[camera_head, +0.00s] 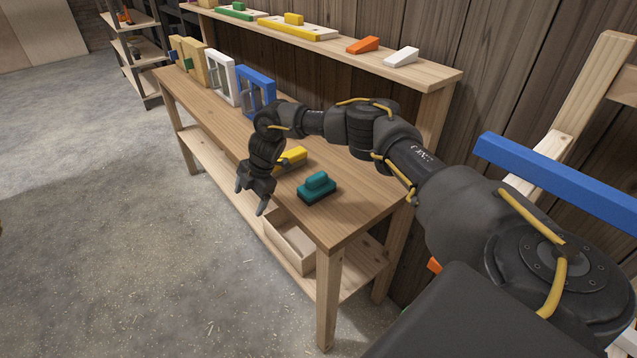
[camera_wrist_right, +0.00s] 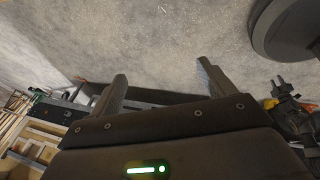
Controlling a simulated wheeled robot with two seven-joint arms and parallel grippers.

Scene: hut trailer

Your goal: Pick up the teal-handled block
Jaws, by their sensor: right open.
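The teal-handled block (camera_head: 316,188) lies on the wooden table (camera_head: 352,212) near its front right end.
A yellow block (camera_head: 292,157) sits behind my right gripper, partly hidden. Blue (camera_head: 257,90) and white frames stand farther along the table. A shelf above holds an orange wedge (camera_head: 363,45) and a white wedge (camera_head: 402,57). An open wooden box (camera_head: 290,243) sits below.

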